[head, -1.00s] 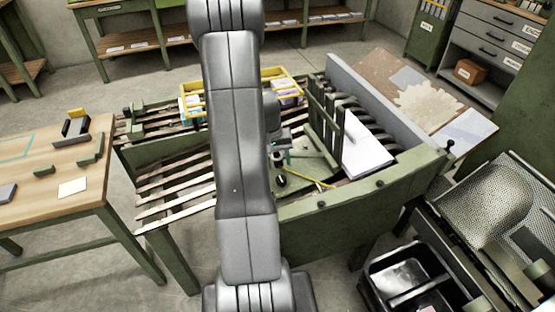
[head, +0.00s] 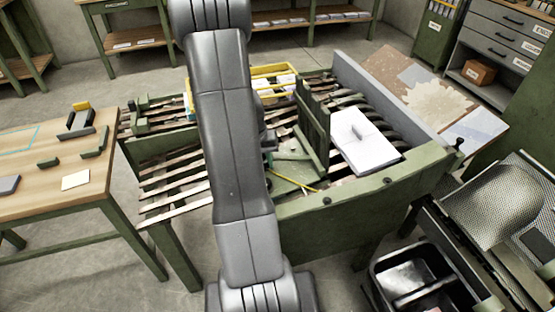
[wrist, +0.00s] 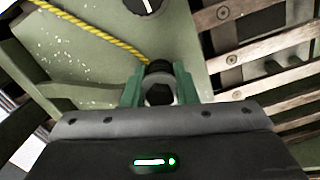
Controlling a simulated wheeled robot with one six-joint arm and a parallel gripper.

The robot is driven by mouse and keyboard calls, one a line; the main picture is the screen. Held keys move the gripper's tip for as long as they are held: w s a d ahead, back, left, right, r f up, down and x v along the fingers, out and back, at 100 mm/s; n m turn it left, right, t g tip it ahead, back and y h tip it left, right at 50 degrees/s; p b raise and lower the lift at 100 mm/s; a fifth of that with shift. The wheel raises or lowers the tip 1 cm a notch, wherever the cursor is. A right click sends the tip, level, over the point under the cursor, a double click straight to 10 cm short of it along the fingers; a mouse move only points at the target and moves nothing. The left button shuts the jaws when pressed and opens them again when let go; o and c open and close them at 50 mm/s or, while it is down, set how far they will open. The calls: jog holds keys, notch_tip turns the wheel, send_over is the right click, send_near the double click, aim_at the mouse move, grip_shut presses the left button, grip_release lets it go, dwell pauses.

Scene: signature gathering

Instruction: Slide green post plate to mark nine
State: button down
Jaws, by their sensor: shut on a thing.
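The green post plate (head: 292,170) lies on the slatted bench, with its upright posts (head: 313,125) just left of a white paper stack (head: 365,142). In the wrist view, a green plate surface (wrist: 185,45) fills the upper middle, with a dark round pointer or dial at its top edge. My gripper (wrist: 158,85) has its two green fingers shut on a dark round knob (wrist: 158,70) at the plate's near edge. In the head view my arm hides the fingers and the knob. I cannot read any mark numbers.
A yellow-rimmed tray (head: 270,72) stands on the bench behind my arm. Wooden slats (wrist: 265,65) lie to the right in the wrist view. A green front rail (head: 345,205) and a grey side wall (head: 385,98) bound the bench.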

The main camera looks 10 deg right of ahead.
jog(key=shift+s+a+f, duration=0.1)
jog(key=shift+s+a, duration=0.05)
jog(key=shift+a, duration=0.75)
jog(key=c, duration=1.1)
grip_release()
jog(key=shift+c, duration=0.2)
notch_tip(320, 180, up, 14)
jog(key=a+p, duration=0.1)
jog(key=a, duration=0.1)
jog(key=shift+f+p, duration=0.2)
jog(key=shift+p, duration=0.1)
jog(key=shift+f, duration=0.1)
